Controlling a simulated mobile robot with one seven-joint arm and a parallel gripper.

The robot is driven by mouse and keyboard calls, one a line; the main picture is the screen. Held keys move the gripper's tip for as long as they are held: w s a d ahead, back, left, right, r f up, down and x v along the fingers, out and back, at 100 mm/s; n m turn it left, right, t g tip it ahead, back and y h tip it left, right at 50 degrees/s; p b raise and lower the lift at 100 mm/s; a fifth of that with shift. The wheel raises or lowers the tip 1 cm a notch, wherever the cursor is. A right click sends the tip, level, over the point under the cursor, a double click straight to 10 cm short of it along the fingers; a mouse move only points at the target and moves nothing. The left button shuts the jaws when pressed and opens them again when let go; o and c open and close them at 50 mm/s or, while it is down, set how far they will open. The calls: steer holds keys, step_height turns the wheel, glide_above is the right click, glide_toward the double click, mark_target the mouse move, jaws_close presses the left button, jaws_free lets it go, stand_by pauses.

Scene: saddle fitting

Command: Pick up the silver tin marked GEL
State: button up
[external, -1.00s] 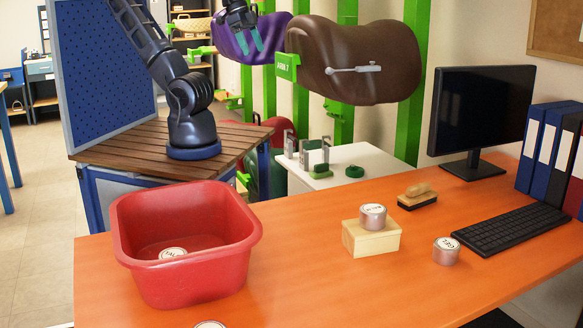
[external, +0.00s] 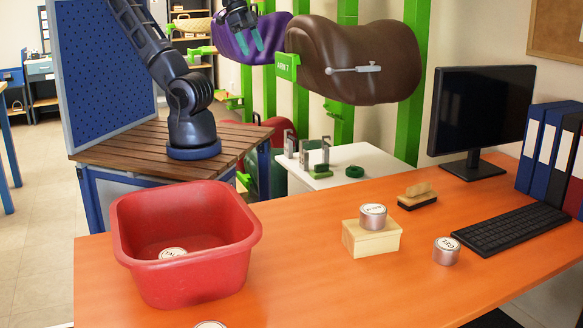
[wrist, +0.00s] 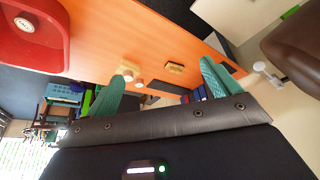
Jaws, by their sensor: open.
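The silver tin marked GEL (external: 446,252) stands upright on the orange desk, in front of the keyboard and right of a small wooden box. A similar silver tin (external: 373,217) sits on that box, its label hard to read. A tin with a white lid (external: 173,253) lies in the red basin. My gripper (external: 250,38) is open and empty, high beyond the desk near the purple saddle, far from the GEL tin. In the wrist view, its teal fingers (wrist: 160,86) are wide apart, with small tins in the distance between them, labels unreadable.
The red basin (external: 186,281) stands on the left of the desk (external: 320,290). The wooden box (external: 371,240), a brush (external: 417,198), the keyboard (external: 510,229), a monitor (external: 482,112) and binders (external: 548,150) are around the tin. A brown saddle (external: 355,60) hangs beside my gripper.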

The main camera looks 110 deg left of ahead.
steer(key=m+t+h, duration=0.1)
steer(key=m+h, duration=0.2)
steer(key=m, duration=0.1)
glide_above(446, 243)
steer(key=s+a, duration=0.2)
steer(key=s, duration=0.3)
step_height(446, 243, down, 35)
steer(key=shift+m+t+y, duration=0.3)
steer(key=shift+x, duration=5.4)
steer(key=c, duration=1.2)
steer(key=shift+o, duration=0.2)
steer(key=shift+r, duration=0.1)
